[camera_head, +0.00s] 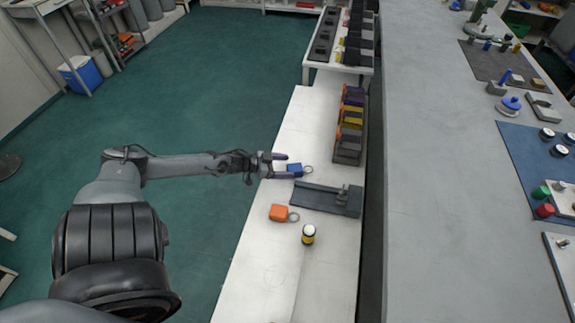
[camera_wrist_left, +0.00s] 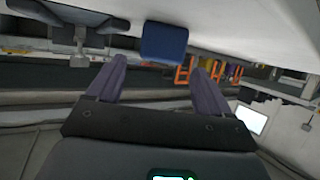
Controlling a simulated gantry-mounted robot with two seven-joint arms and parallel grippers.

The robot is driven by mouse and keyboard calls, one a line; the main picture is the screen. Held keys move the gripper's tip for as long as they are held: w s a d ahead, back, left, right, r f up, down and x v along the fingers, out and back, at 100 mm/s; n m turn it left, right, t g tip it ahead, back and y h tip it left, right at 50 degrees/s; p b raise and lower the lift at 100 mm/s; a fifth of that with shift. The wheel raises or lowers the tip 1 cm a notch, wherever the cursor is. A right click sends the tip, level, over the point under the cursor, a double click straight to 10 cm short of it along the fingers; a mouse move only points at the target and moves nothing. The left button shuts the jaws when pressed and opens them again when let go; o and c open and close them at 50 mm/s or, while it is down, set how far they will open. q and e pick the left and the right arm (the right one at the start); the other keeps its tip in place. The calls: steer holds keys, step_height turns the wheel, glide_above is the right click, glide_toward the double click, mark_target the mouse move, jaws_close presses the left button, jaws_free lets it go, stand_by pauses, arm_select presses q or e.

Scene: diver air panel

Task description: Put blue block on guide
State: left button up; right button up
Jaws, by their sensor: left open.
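The blue block (camera_head: 295,169), with a grey ring on its right side, lies on the white bench (camera_head: 262,250). My left gripper (camera_head: 281,166) is open at the block's left side, with its two purple fingers spread. In the left wrist view the blue block (camera_wrist_left: 164,42) shows just beyond and between the fingertips (camera_wrist_left: 158,70); I cannot tell whether they touch it. The guide (camera_head: 318,197), a dark grey rail with a raised end at the right, lies nearer than the block on the bench. No block is seen on it. My right gripper is not in view.
An orange block (camera_head: 278,212) with a ring and a yellow-black cylinder (camera_head: 308,234) stand nearer on the bench. A rack of coloured blocks (camera_head: 350,125) stands farther back along the right edge. A grey counter (camera_head: 430,180) runs to the right. The bench's near end is clear.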

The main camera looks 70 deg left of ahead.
arm_select(q)
steer(key=p+v, duration=0.4)
steer(key=v, duration=0.5)
steer(key=shift+r, duration=0.1)
arm_select(e)
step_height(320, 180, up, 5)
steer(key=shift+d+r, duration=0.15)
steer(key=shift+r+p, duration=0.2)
steer(key=shift+p, duration=0.25)
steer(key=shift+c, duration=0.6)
arm_select(q)
steer(key=shift+s+a+r, duration=0.1)
steer(key=shift+s+r, duration=0.1)
steer(key=shift+s, duration=0.4)
